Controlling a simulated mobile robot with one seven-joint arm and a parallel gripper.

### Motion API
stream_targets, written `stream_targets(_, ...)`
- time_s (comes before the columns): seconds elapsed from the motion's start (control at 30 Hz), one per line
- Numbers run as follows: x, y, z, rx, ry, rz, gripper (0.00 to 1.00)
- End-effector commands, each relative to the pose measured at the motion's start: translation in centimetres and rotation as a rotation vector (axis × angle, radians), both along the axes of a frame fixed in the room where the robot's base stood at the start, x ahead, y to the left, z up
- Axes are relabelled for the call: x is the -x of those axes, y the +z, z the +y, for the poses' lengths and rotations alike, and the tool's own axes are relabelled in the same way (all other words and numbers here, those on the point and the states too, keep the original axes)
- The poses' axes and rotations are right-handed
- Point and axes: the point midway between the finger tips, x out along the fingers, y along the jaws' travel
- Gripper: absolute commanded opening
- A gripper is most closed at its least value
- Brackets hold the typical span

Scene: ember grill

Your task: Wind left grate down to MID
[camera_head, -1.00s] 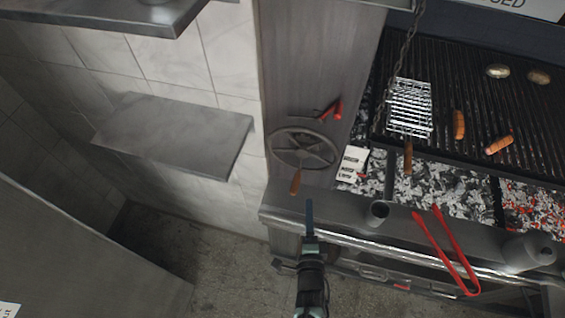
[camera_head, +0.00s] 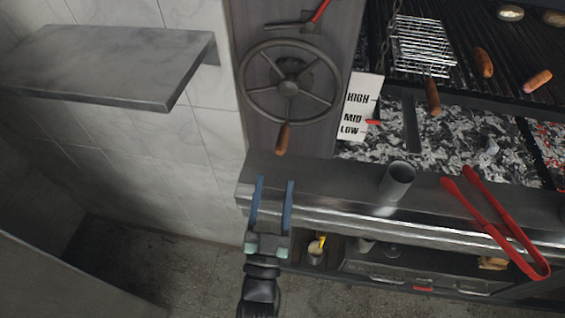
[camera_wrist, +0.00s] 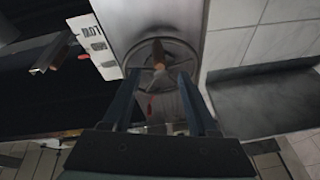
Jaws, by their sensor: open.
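The grey spoked crank wheel (camera_head: 290,84) is on the metal panel left of the grill, its wooden handle (camera_head: 283,138) at the bottom. My gripper (camera_head: 275,183) is open and empty, below the handle and apart from it. In the wrist view the handle (camera_wrist: 158,53) shows ahead, between the lines of my two fingers (camera_wrist: 158,80). The white scale (camera_head: 357,108) reads HIGH, MID, LOW from top to bottom. A red pointer (camera_head: 373,122) appears beside MID from the head view; the exact level is unclear. The left grate (camera_head: 385,75) is partly seen.
A wire basket (camera_head: 422,45) and sausages (camera_head: 483,62) lie on the grate. A grey cup (camera_head: 397,180) and red tongs (camera_head: 497,222) are at the front ledge. A metal shelf (camera_head: 110,65) juts from the tiled wall. A red-handled tool (camera_head: 300,20) is above the wheel.

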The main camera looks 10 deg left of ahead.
Motion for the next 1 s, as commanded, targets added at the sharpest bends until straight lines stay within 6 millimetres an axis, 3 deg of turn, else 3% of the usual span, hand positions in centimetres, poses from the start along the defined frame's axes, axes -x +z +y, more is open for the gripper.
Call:
stream_targets(0.03, 0.4, -1.7, 0.2, 0.042, -0.023, -0.016, 0.59)
stream_targets(0.1, 0.9, -2.0, 0.2, 0.1, -0.056, -0.03, 0.59)
stream_targets(0.3, 1.6, -1.9, 0.3, 0.197, -0.116, -0.05, 0.59)
stream_targets(0.47, 1.1, -1.3, 0.2, 0.216, -0.128, -0.054, 0.59)
stream_targets(1.0, -8.0, 2.6, -0.1, 0.215, -0.128, -0.054, 0.59)
